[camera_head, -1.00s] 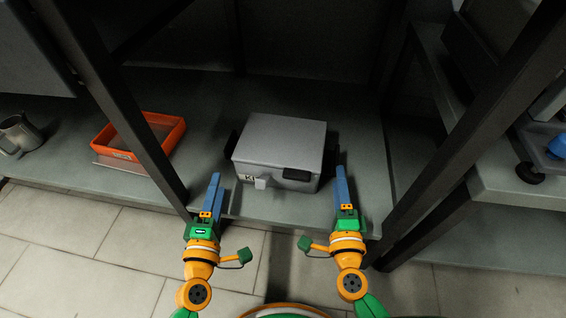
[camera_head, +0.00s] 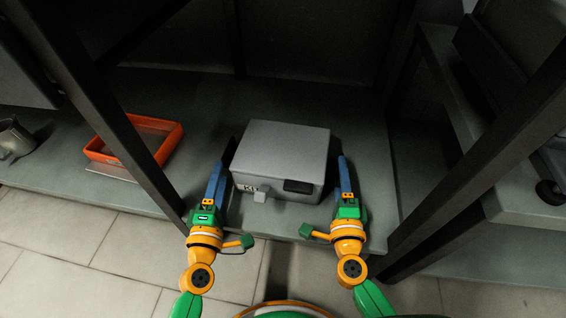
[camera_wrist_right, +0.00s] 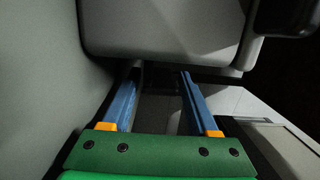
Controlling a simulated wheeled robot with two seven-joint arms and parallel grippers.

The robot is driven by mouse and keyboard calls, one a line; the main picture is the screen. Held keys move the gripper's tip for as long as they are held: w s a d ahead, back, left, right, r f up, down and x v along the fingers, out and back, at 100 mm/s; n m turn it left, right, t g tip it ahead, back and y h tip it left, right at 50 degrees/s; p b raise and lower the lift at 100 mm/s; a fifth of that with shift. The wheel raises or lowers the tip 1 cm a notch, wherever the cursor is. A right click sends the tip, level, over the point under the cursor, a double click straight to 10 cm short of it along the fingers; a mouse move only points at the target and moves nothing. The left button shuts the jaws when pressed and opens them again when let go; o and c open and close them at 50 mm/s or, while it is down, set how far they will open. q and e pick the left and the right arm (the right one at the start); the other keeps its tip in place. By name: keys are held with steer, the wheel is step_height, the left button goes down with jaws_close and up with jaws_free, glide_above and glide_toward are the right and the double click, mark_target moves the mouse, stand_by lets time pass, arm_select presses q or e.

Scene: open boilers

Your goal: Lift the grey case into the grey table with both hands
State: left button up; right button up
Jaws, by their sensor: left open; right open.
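The grey case (camera_head: 283,150) rests closed on a low grey shelf, with a dark latch and a small light tab on its front. My left gripper (camera_head: 222,168) is open beside the case's left side. My right gripper (camera_head: 344,172) is open beside its right side. In the right wrist view, the case's grey wall (camera_wrist_right: 165,30) fills the top, just beyond the two blue fingers of my right gripper (camera_wrist_right: 160,80). A dark strip lies between those fingertips; I cannot tell if it is a handle. A grey table-like surface (camera_head: 515,208) stands at the right.
The low grey shelf (camera_head: 270,212) has bare room in front of the case. Dark slanted posts stand left (camera_head: 110,120) and right (camera_head: 455,170) of my arms. An orange tray (camera_head: 170,145) and a metal jug (camera_head: 14,138) sit at the left.

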mark_target(225, 167)
arm_select(q)
steer(key=w, duration=0.5)
steer(key=shift+d, duration=0.2)
arm_select(e)
steer(key=w, duration=0.5)
steer(key=shift+d, duration=0.2)
arm_select(q)
jaws_close()
arm_select(e)
jaws_close()
steer(key=shift+r, duration=0.1)
